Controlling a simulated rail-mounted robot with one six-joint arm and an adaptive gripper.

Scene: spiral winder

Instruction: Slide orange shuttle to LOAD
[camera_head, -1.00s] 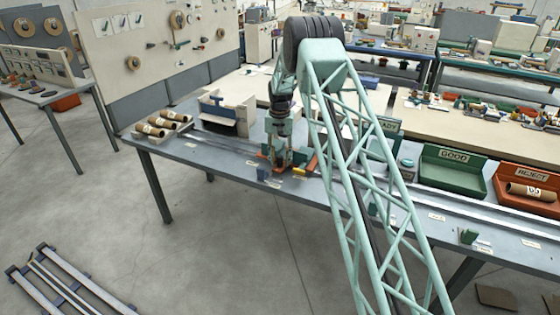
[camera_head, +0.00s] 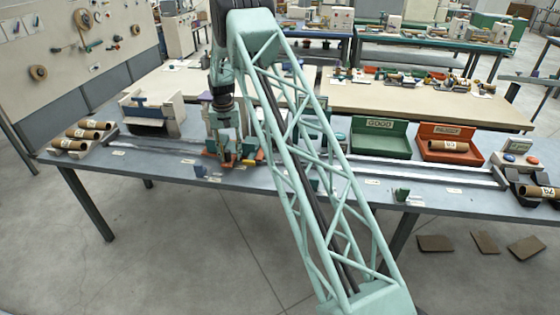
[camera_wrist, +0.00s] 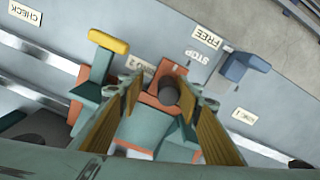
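The orange shuttle (camera_wrist: 163,92) sits low in the wrist view with a dark round knob (camera_wrist: 170,90) standing up from it. My gripper (camera_wrist: 170,97) is open, with one tan-padded finger on each side of the knob; gaps show between knob and pads. In the head view my gripper (camera_head: 228,150) points down at the rail on the grey bench, and the shuttle is largely hidden behind it. Labels reading CHECK (camera_wrist: 24,12), FREE (camera_wrist: 207,36) and WIND 1 (camera_wrist: 248,117) lie around it. I cannot make out a LOAD label.
A yellow-topped lever (camera_wrist: 108,41) and a blue block (camera_wrist: 245,70) stand close to my fingers. The green GOOD tray (camera_head: 380,151), the red REJECT tray (camera_head: 425,153) and cardboard tubes (camera_head: 82,134) are on the bench. The long rail (camera_head: 420,174) runs right.

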